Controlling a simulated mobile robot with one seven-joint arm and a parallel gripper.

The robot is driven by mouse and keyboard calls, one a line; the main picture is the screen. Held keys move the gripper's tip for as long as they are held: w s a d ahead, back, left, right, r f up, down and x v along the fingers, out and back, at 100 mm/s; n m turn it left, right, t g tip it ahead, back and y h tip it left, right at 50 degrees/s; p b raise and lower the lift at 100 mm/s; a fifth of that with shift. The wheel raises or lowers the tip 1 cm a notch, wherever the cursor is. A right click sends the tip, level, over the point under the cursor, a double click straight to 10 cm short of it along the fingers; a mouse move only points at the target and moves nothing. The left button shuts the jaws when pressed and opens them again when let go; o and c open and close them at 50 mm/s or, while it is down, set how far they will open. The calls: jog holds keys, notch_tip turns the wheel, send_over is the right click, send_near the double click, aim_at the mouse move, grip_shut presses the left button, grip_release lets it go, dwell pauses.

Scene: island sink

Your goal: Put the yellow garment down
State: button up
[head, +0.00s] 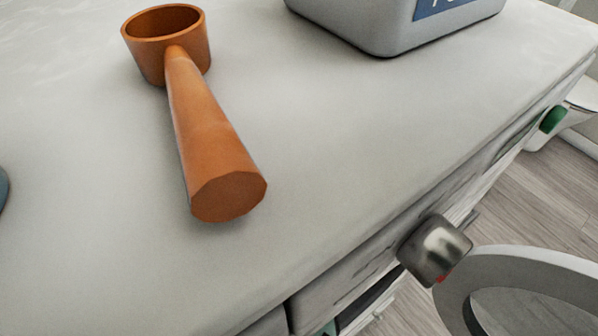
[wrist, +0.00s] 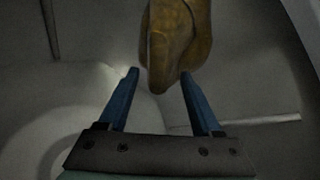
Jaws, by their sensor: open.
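The yellow garment (wrist: 168,45) shows in the wrist view as a dark yellow-brown, bunched shape at the top middle. Its lower end hangs between and just beyond the fingertips of my gripper (wrist: 160,74). The two blue fingers stand apart on either side of it; I cannot tell whether either one touches it. The top of the garment is cut off by the frame edge, and what supports it is unclear. Neither the garment nor my gripper shows in the head view.
In the head view, an orange cup-like thing with a thick handle (head: 205,130) lies on the pale countertop (head: 330,150). A grey container (head: 390,25) stands at the back. A metal knob (head: 435,250) juts out below the counter edge. The wrist view's surroundings are dim, pale curved surfaces.

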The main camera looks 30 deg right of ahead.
jog(key=p+v, duration=0.1)
jog(key=v, duration=0.2)
jog(key=shift+r, duration=0.35)
jog(key=s, duration=0.6)
jog(key=s+p, duration=0.1)
jog(key=s, duration=0.5)
jog(key=shift+a+f, duration=0.1)
jog(key=shift+f, duration=0.15)
